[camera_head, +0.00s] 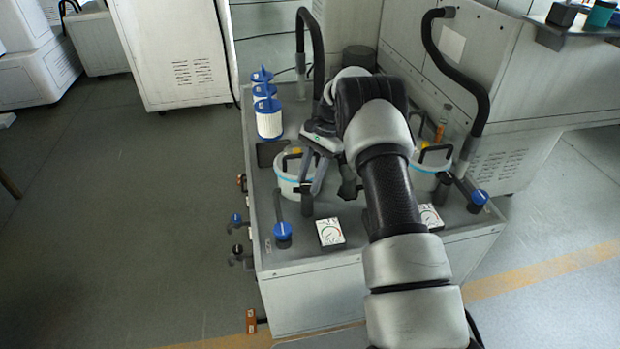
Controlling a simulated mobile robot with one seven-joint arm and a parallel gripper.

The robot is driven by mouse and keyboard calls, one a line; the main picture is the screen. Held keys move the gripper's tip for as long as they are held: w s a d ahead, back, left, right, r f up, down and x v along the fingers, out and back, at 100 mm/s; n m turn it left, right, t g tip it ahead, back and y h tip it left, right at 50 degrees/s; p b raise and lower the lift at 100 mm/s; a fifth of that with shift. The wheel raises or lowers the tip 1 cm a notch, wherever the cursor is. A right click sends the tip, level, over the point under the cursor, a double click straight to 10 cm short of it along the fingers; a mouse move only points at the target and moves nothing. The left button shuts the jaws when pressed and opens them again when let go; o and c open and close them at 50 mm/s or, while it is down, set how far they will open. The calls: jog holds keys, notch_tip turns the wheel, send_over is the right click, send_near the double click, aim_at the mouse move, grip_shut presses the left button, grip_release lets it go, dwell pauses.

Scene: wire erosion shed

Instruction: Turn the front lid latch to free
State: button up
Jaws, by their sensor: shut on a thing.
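A translucent white filter pot (290,184) with a blue band and a black lid handle stands on the grey cabinet top. A dark upright latch (307,205) stands at its front right edge. My gripper (314,188) reaches down from the upper right with its fingers at this latch, shut on it. My arm hides part of the contact, and I cannot tell the latch's turn angle. A similar pot (428,170) stands to the right, partly behind my arm, with its own dark latch (443,188).
Blue-topped white filter cartridges (268,115) stand at the back left. Blue-knobbed valves (283,236) (478,199) and white gauges (330,233) (430,217) line the front. Black hoses (312,45) (478,95) rise behind. Open floor (130,220) lies left.

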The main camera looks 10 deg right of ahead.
jog(key=shift+w+n+g+h, duration=0.1)
jog(key=shift+n+g+h, duration=0.2)
jog(key=shift+n, duration=0.8)
jog(key=o, duration=1)
jog(key=shift+a, duration=0.1)
jog(key=shift+o, duration=0.2)
jog(key=shift+r, duration=0.1)
